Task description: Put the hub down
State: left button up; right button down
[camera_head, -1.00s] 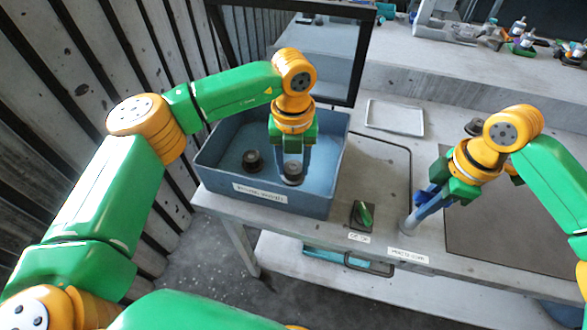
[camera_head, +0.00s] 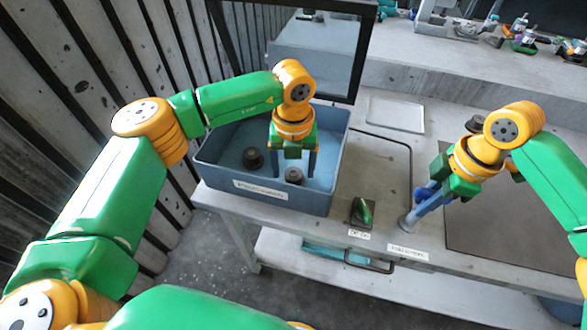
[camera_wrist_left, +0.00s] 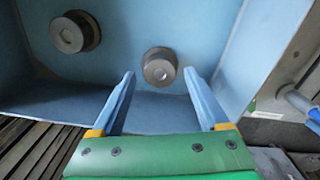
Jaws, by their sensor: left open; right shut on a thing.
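A small dark round hub (camera_head: 293,176) sits on the floor of the blue bin (camera_head: 225,190), near its front right. My left gripper (camera_head: 294,165) is open, pointing down over this hub with a finger to either side. In the left wrist view the hub (camera_wrist_left: 160,67) lies just beyond the open fingertips, apart from both. A second, larger dark hub (camera_head: 252,158) lies further left in the bin. My right gripper (camera_head: 432,200) is shut on a grey and blue piece (camera_head: 408,221) at the table's front edge; its exact shape is unclear.
The bin's walls surround my left gripper. A black-framed clear panel (camera_head: 318,52) stands behind the bin. A small switch with a green handle (camera_head: 363,211) is right of the bin. A shallow tray (camera_head: 396,114) and dark mat (camera_head: 525,235) lie to the right.

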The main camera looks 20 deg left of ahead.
aim_at(294, 174)
pick_arm(q)
notch_tip(294, 174, up, 11)
jog(key=shift+r, duration=0.15)
pick_arm(e)
notch_tip(294, 174, up, 2)
jog(key=shift+w+r, duration=0.1)
jog(key=shift+w, duration=0.05)
jog(key=shift+r, duration=1.35)
jog(key=c, duration=0.8)
grip_release()
jog(key=shift+o, duration=0.5)
jog(key=shift+f, duration=0.1)
